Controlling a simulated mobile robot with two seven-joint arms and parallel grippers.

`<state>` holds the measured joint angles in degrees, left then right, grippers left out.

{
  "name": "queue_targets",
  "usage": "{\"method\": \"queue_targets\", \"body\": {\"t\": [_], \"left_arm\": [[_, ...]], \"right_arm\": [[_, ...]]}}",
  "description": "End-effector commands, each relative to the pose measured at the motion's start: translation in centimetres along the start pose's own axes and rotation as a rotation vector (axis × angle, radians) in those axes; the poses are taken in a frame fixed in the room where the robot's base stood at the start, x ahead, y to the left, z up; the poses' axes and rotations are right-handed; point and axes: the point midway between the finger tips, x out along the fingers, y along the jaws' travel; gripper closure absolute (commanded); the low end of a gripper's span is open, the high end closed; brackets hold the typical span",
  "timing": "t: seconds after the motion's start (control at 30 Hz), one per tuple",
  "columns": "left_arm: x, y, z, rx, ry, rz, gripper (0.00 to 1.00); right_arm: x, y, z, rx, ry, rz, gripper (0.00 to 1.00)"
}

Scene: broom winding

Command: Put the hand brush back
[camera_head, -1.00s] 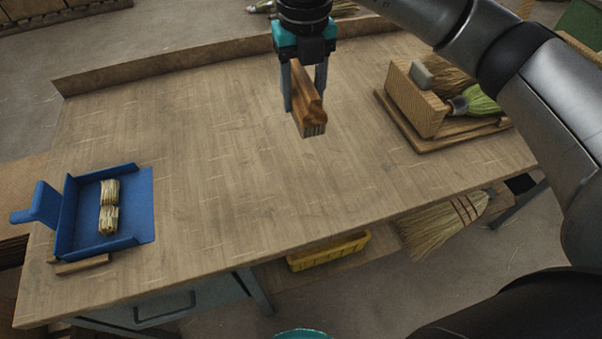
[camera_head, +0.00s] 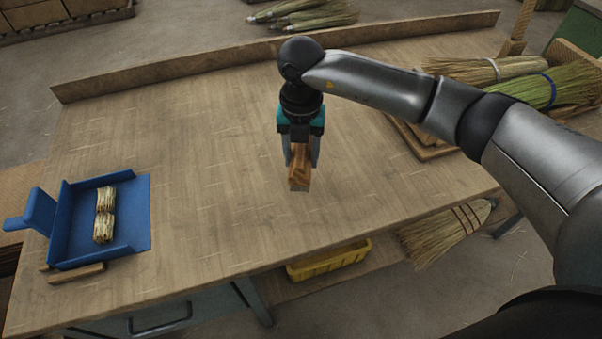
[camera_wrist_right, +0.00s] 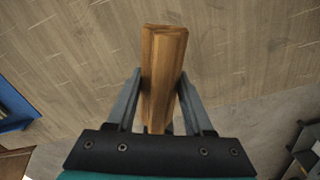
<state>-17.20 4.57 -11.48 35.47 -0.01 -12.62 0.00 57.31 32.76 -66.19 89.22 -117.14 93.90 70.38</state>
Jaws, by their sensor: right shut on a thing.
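My right gripper (camera_head: 301,154) is shut on the hand brush (camera_head: 299,179), above the middle of the table. The brush has a brown wooden body, and its lower end points toward the table's front side. In the right wrist view the wooden body (camera_wrist_right: 160,75) sits between the two grey fingers (camera_wrist_right: 158,98). The bristles are hidden or too small to make out now. Whether the brush touches the table I cannot tell, but it appears to be above it. My left gripper does not show.
Brooms (camera_head: 525,89) lie on a wooden stand at the right. A yellow bin (camera_head: 328,262) sits on the lower shelf. The table's middle (camera_head: 200,170) is clear.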

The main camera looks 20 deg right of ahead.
Motion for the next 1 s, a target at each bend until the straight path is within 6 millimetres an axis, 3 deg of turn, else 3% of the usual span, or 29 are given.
{"method": "queue_targets", "body": {"t": [0.27, 0.5, 0.87, 0.9, 1.0], "left_arm": [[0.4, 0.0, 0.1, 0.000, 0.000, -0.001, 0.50], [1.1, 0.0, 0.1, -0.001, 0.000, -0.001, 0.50], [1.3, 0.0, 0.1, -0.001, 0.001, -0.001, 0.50], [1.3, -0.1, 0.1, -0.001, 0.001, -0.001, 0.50], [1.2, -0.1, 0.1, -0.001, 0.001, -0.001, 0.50]], "right_arm": [[2.3, 0.1, 0.0, -0.001, 0.000, 0.002, 0.97], [5.5, 0.1, 0.0, -0.001, 0.000, 0.001, 0.97], [5.9, 0.1, 0.0, -0.001, -0.001, 0.002, 0.97], [5.9, 0.1, 0.0, -0.001, 0.000, 0.002, 0.46], [5.8, 0.1, 0.0, -0.001, 0.000, 0.001, 0.35]]}}
